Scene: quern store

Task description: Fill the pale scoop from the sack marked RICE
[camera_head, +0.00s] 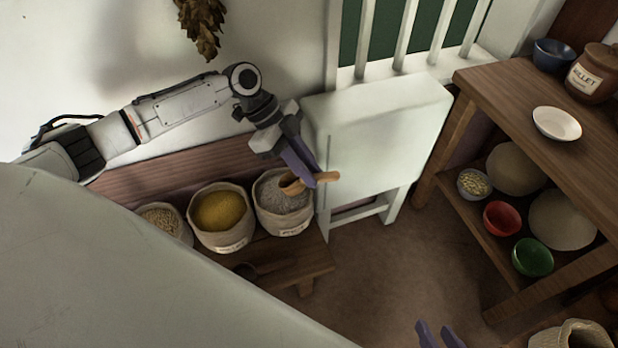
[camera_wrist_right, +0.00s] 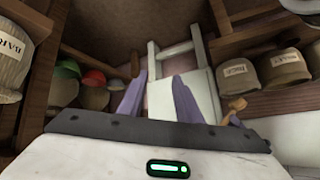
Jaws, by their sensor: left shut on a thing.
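The sack marked RICE (camera_wrist_right: 238,72) stands nearest the pale cabinet in the right wrist view. In the head view it appears to be the right-hand sack (camera_head: 290,222), full of greyish grain, its label too small to read. My left gripper (camera_head: 309,177) is shut on the handle of the pale tan scoop (camera_head: 291,187). The scoop's bowl is over the mouth of that sack; I cannot tell if it touches the grain or holds any. The scoop also shows in the right wrist view (camera_wrist_right: 237,104). My right gripper (camera_head: 438,334) is open and empty, low in the head view.
A sack of yellow grain (camera_head: 222,237) and another sack (camera_head: 160,220) stand left on the bench. The pale cabinet (camera_head: 375,125) is close right of the sacks. A shelved table (camera_head: 500,85) with bowls stands right; the floor between is clear.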

